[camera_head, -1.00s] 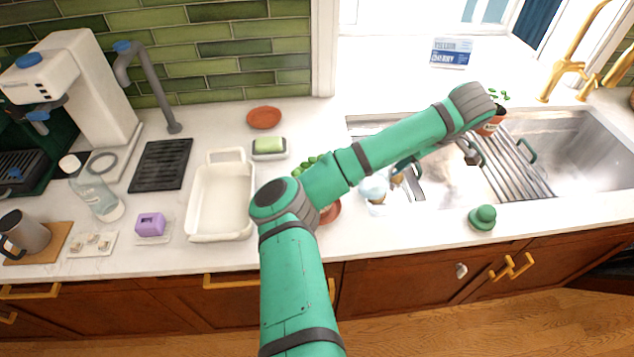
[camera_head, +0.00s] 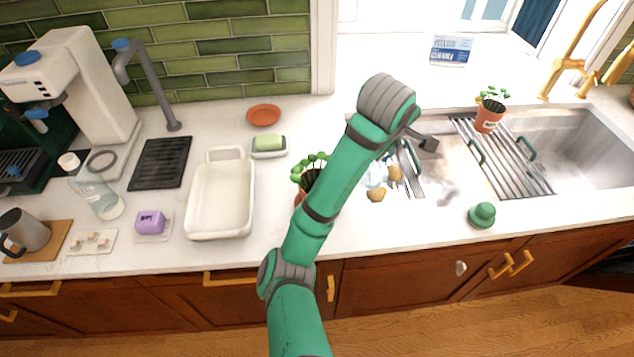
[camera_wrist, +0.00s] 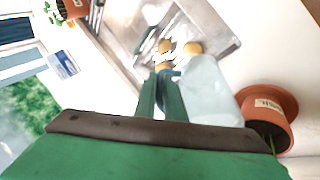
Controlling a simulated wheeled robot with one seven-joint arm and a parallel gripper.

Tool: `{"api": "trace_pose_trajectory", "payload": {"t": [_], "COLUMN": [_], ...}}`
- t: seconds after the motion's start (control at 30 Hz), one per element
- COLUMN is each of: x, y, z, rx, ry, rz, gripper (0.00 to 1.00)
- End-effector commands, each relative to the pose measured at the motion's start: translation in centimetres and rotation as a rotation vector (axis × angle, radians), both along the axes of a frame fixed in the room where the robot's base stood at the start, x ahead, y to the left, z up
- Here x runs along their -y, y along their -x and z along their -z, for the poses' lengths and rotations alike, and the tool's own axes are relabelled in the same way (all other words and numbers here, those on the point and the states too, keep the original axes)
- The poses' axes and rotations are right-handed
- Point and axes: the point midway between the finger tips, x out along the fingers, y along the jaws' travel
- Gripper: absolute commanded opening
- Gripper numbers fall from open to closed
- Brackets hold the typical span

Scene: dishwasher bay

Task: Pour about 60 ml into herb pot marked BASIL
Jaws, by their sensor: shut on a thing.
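My gripper (camera_wrist: 165,95) is shut on a pale, translucent jug (camera_wrist: 212,88), with its fingers at the jug's side. In the head view the jug (camera_head: 376,172) shows beside my arm, near the left end of the sink; its contents cannot be made out. One terracotta herb pot (camera_wrist: 265,110) with a pale label is close to the jug in the wrist view. In the head view its plant (camera_head: 310,165) shows and my arm hides much of the pot. A second labelled pot (camera_head: 488,120) stands at the sink's back by the drying rack. I cannot read either label surely.
A metal drying rack (camera_head: 505,160) spans the sink. Small brown items (camera_head: 376,195) lie at the sink's left part. A green knob-like item (camera_head: 482,215) sits on the front edge. A white dish (camera_head: 218,205) and a soap dish with a green block (camera_head: 268,145) stand left.

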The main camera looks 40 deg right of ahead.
Motion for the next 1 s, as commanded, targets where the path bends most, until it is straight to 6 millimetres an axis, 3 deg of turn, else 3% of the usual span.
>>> {"api": "trace_pose_trajectory", "payload": {"t": [0.1,0.17,0.4,1.0], "x": [-0.8,-2.3,-3.1,-4.7], "y": [-0.2,-0.9,-1.0,-1.4], "z": [-0.7,-2.3,-4.2,-6.2], "rx": [-0.017,-0.048,-0.09,-0.141], "ry": [0.055,0.171,0.302,0.471], "rz": [-0.001,-0.01,-0.002,-0.002], "gripper": [0.0,0.0,0.0,0.0]}}
